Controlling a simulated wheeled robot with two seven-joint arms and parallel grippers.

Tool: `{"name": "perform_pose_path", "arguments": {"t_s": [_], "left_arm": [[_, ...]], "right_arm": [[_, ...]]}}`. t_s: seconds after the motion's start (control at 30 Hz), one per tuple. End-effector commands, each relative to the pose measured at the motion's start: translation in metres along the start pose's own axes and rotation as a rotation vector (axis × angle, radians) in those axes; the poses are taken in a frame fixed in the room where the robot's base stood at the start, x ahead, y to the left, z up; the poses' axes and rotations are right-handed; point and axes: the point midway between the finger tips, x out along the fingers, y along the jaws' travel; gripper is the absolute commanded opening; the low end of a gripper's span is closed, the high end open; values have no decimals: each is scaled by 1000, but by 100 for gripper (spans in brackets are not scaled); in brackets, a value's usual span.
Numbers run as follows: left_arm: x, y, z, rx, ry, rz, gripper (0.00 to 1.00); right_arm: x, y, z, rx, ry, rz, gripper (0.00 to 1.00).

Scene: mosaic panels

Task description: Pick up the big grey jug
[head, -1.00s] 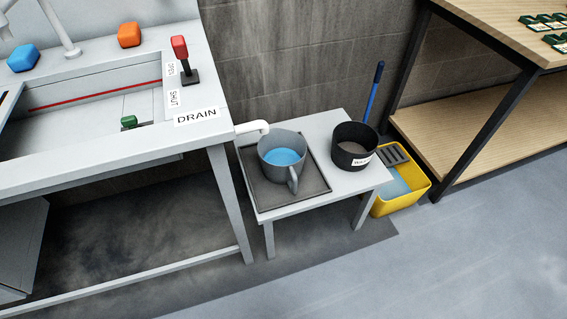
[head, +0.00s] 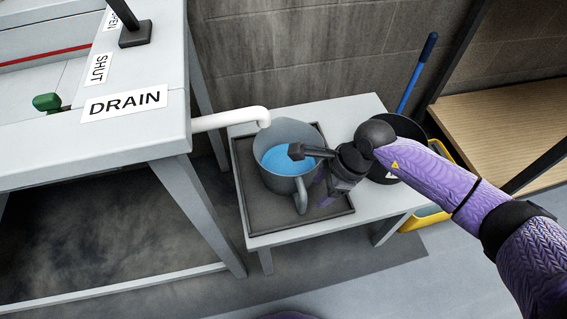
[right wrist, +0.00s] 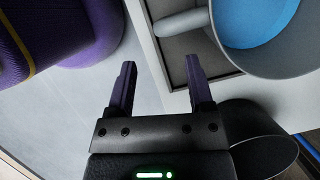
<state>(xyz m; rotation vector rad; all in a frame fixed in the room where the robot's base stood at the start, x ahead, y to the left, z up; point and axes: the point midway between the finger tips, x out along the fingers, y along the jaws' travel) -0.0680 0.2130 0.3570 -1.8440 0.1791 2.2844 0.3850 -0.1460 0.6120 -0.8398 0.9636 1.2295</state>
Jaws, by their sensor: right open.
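The big grey jug (head: 272,178) holds blue water and stands upright on a dark square tray (head: 251,203) on a low white bench. Its handle (head: 301,196) faces the front. My right gripper (head: 325,188) is just right of the jug and its handle, partly hidden by its own wrist. In the right wrist view the gripper (right wrist: 160,66) is open and empty, its two fingers apart. The handle (right wrist: 182,21) lies ahead of the right finger, and the jug's rim and water show at the upper right. My left gripper is not in view.
A white drain pipe (head: 232,118) from the sink table (head: 150,143) ends above the jug's back left edge. A black bucket (right wrist: 258,130) stands right of the jug, largely behind my arm in the head view. A yellow bucket (head: 424,219) stands beyond the bench.

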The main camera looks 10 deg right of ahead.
Motion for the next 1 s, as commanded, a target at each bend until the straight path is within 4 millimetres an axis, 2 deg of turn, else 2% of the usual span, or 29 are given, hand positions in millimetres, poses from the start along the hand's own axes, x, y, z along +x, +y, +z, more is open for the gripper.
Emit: {"name": "perform_pose_path", "arguments": {"t_s": [0.03,0.1,0.23,0.4,0.63,0.93,1.0], "left_arm": [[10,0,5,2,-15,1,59],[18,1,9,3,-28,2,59],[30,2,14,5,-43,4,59],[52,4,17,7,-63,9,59],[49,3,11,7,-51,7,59],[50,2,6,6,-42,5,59],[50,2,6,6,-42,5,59]], "right_arm": [[17,1,-2,3,-2,6,67],[31,1,-2,6,-4,6,67],[51,-1,-3,7,-5,6,67],[85,-3,-5,10,-6,7,67],[83,-4,-2,8,-6,0,65],[82,-4,-2,9,-7,0,2],[82,-4,-2,9,-7,0,0]]}}
